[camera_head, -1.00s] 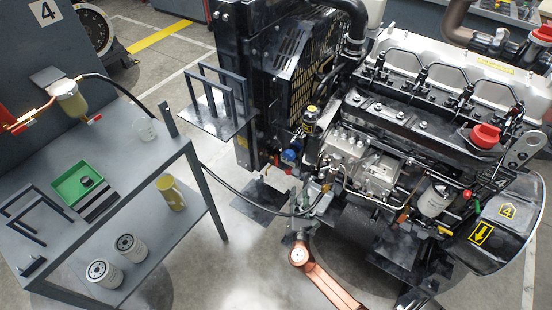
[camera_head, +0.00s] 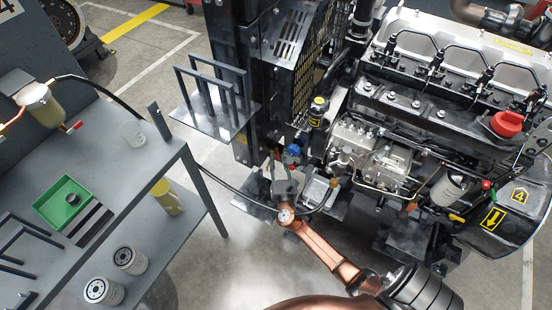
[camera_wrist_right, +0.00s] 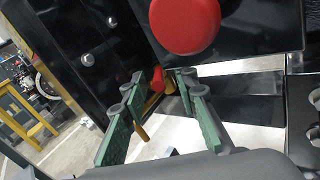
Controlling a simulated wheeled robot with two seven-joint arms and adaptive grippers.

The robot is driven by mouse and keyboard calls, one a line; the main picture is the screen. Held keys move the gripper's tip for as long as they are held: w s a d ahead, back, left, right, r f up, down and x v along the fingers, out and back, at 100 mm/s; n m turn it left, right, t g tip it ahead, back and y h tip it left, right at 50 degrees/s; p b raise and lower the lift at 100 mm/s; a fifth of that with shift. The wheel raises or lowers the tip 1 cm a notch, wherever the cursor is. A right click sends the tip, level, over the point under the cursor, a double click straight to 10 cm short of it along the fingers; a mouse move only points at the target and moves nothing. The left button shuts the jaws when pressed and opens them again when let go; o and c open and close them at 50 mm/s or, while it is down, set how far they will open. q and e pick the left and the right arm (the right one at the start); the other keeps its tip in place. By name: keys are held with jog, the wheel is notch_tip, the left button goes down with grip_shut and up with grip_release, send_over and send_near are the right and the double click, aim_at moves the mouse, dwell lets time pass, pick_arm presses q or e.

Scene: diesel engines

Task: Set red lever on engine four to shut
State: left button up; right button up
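Engine four (camera_head: 400,150) stands at the right in the head view, with a yellow 4 label (camera_head: 519,195) on its lower right side. My right gripper (camera_head: 284,166) is at the engine's lower left, just below a blue cap (camera_head: 293,150). In the right wrist view my right gripper (camera_wrist_right: 163,86) is open, its green fingers apart. A small red lever (camera_wrist_right: 158,79) with a brass-coloured part shows between or just beyond the fingertips; I cannot tell whether they touch it. In the head view the gripper largely hides that spot. My left gripper is out of view.
A grey table (camera_head: 100,165) at left carries a green tray (camera_head: 62,203) and a filter bowl (camera_head: 40,105) with its own red handle (camera_head: 74,126). A black hose runs from there towards the engine. A large red round part (camera_wrist_right: 185,22) is close above the right fingers.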

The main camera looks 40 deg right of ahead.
jog(key=shift+w+d, duration=0.15)
jog(key=shift+w, duration=0.2)
jog(key=shift+c, duration=0.3)
grip_shut()
